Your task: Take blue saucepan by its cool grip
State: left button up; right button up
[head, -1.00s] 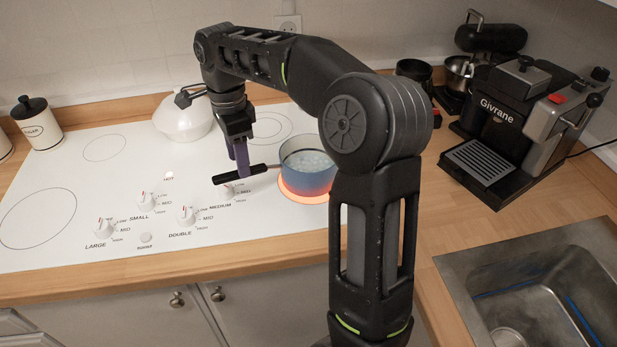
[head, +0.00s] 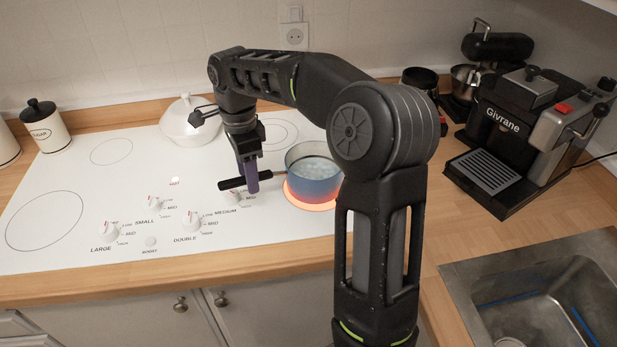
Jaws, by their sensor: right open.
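The blue saucepan (head: 313,187) sits on a glowing orange burner (head: 304,204) at the right of the white hob, with pale, bubbly contents. Its handle points left and ends in a black grip (head: 232,184). My right gripper (head: 251,185) points down at the handle, with its purple fingers at the right end of the black grip. It is open, and the near finger covers part of the handle. I cannot tell whether the fingers touch it. My left gripper is not in view.
A white lidded pot (head: 190,120) stands behind the gripper on the hob. Control knobs (head: 192,220) lie in front of the handle. A coffee machine (head: 520,140) and a sink (head: 540,295) are at the right.

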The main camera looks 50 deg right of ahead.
notch_tip(320, 180, down, 5)
jog(key=shift+s+a+f+p, duration=0.1)
jog(key=shift+p, duration=0.4)
grip_shut()
dwell(0.6)
dwell(0.9)
